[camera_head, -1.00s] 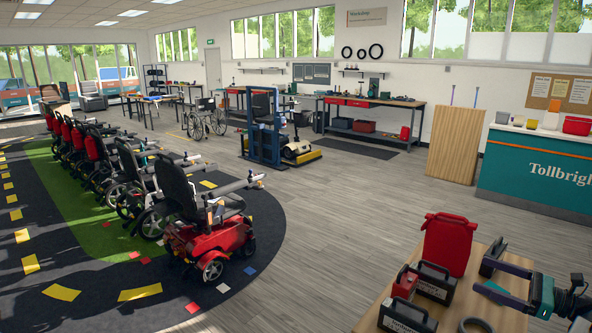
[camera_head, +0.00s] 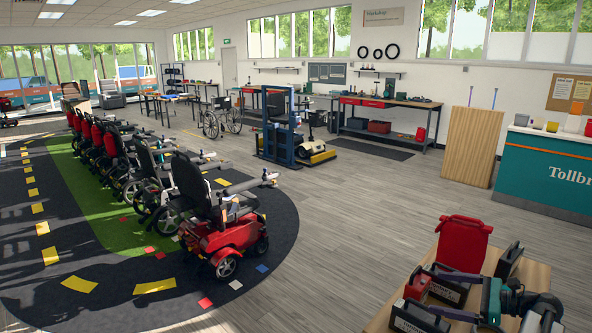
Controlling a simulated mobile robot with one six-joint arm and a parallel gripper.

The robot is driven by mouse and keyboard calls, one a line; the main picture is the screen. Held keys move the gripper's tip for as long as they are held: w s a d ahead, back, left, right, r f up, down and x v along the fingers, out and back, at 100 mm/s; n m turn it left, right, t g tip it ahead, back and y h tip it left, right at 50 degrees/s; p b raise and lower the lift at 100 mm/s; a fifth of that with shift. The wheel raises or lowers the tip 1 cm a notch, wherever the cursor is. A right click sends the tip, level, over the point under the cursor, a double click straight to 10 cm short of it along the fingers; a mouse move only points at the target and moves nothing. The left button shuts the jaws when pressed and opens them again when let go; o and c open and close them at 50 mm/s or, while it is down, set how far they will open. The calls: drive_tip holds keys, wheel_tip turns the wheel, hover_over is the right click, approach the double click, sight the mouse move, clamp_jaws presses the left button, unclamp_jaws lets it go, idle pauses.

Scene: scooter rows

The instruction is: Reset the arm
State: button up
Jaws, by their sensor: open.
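My gripper (camera_head: 437,290) is at the lower right, over the wooden table. Its two dark fingers with purple edging point left and stand apart, so it is open. In the picture they pass across and beside a black box with a pale label (camera_head: 446,295); I cannot tell whether they touch it. Nothing is visibly held. My arm (camera_head: 510,305) comes in from the lower right corner, with a teal part at the wrist.
On the table (camera_head: 538,278) stand a red can (camera_head: 463,243), a small red item (camera_head: 417,285), a black box (camera_head: 418,318) and a dark upright item (camera_head: 510,260). A red scooter (camera_head: 222,235) ends the row at left. The grey floor (camera_head: 335,235) between is clear.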

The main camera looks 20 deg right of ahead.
drive_tip(key=w+a+f+n+g+h, duration=0.1)
drive_tip(key=w+a+f+n+g, duration=0.15)
drive_tip(key=a+f, duration=0.45)
drive_tip(key=w+a+f+n+g, duration=0.2)
drive_tip(key=a+f+n+g, duration=0.15)
drive_tip(key=a, duration=0.55)
drive_tip(key=w+a+f+n+g+h, duration=0.1)
drive_tip(key=w+a+f+n+g, duration=0.1)
drive_tip(key=a+f+n, duration=0.4)
drive_tip(key=s+a+f+n+g+h, duration=0.2)
drive_tip(key=a+f+n+h, duration=0.2)
drive_tip(key=a+f+n, duration=0.45)
drive_tip(key=s+a+f+n+g+h, duration=0.2)
drive_tip(key=s+a+f+n+h, duration=0.3)
drive_tip(key=a, duration=0.7)
drive_tip(key=s+f+g+y+b, duration=0.1)
drive_tip(key=s+f+g+b, duration=0.4)
drive_tip(key=s+f, duration=1.8)
wheel_tip(320, 180, down, 3)
drive_tip(key=b, duration=0.3)
drive_tip(key=shift+a+n+b, duration=0.15)
drive_tip(key=shift+n+b, duration=0.2)
drive_tip(key=shift+s, duration=0.1)
